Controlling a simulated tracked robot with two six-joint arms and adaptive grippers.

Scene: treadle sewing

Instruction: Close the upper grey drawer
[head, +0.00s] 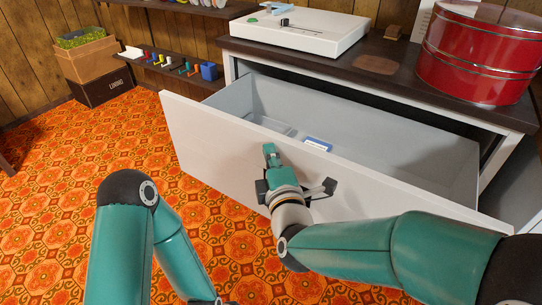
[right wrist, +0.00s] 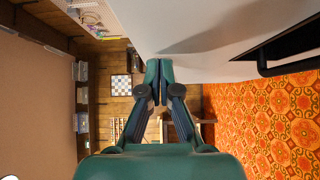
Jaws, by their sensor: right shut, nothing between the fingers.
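The upper drawer (head: 200,140) is pulled well out of the cabinet, with a pale front and grey inner walls. Inside it are a clear tray (head: 268,124) and a small blue-and-white item (head: 318,144). My right gripper (head: 270,150) is shut and empty, in front of the drawer's outer face near its top edge; I cannot tell whether it touches. The right wrist view shows its fingers (right wrist: 159,68) together beside a pale surface (right wrist: 220,30) with a black handle-like bar (right wrist: 290,60). My left gripper is out of view.
The cabinet's dark top (head: 400,65) carries a white machine (head: 300,32) and a red round tin (head: 480,52). A low shelf of small coloured items (head: 170,64) and a box (head: 88,65) stand at left.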

